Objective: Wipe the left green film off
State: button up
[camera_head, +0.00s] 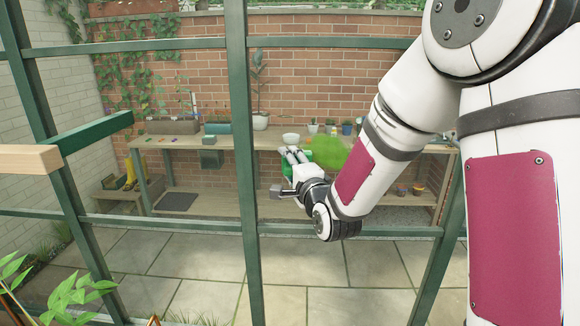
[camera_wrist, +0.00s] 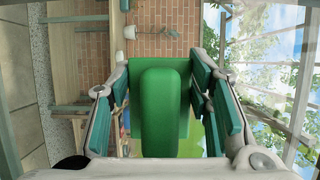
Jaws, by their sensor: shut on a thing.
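My gripper (camera_head: 290,158) is shut on a green wiping tool, seen in the wrist view as a rounded green handle (camera_wrist: 160,112) in front of a flat green block. The gripper's two finger pads stand on either side of it. In the head view, a bright green film (camera_head: 352,158) shows on the glass just right of my gripper, partly hidden by my arm. A lime-green strip of film (camera_wrist: 196,135) also shows beside the tool in the wrist view. I cannot tell whether the tool touches the glass, or whether more film lies behind the gripper.
Dark green greenhouse bars (camera_head: 243,150) frame the panes, one just left of my gripper. A wooden stub with a green end (camera_head: 30,159) juts in at left. Beyond the glass, a potting bench (camera_head: 185,142) holds pots and a white bowl (camera_head: 291,138). Leaves (camera_head: 75,295) stand at lower left.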

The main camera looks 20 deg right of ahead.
aim_at(326, 151)
jog(key=shift+w+d, duration=0.25)
jog(key=shift+w, duration=0.55)
